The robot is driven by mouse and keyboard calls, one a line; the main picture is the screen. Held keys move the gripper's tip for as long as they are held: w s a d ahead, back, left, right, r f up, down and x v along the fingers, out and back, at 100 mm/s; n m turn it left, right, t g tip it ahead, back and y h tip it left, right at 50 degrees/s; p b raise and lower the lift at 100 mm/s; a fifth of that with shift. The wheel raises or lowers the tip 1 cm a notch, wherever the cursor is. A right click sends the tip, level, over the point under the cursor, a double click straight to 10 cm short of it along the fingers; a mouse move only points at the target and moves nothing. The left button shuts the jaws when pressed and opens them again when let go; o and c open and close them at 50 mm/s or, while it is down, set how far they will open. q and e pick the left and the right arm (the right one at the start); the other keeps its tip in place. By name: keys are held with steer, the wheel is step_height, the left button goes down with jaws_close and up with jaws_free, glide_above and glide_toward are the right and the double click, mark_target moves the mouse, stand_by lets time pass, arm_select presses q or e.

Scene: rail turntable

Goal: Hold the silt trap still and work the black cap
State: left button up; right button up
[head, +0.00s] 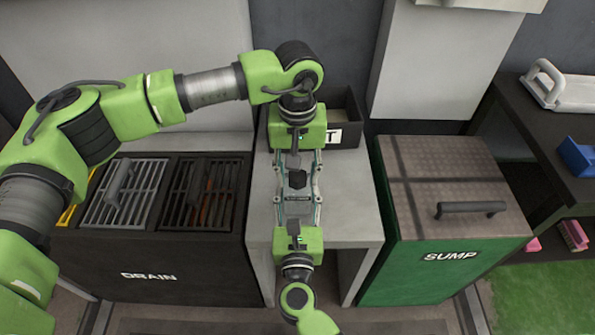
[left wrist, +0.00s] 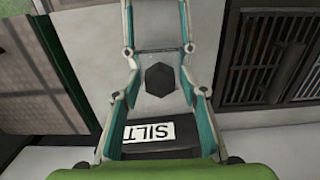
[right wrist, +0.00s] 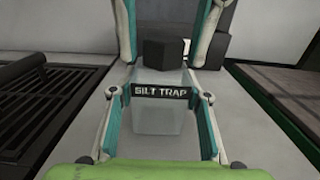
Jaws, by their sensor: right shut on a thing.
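The silt trap (right wrist: 160,115) is a clear jar with a dark band lettered SILT TRAP, standing on the grey stand. It carries a black, faceted cap (head: 297,179), which also shows in the left wrist view (left wrist: 160,78) and the right wrist view (right wrist: 164,53). My right gripper (head: 297,204) comes from the near side and is shut on the silt trap, one finger at each end of the band. My left gripper (head: 297,170) comes from the far side. Its fingers are open on both sides of the cap, with visible gaps to it.
A dark DRAIN unit (head: 205,275) with grates is on the left. A green SUMP box (head: 410,270) with a handled lid is on the right.

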arm_select(q)
steer(key=c, duration=0.8)
steer(key=m, duration=0.6)
steer(key=shift+w+a, duration=0.1)
steer(key=m, duration=0.6)
steer(key=shift+a, duration=0.1)
steer(key=o, duration=1.3)
steer(key=shift+o, duration=0.5)
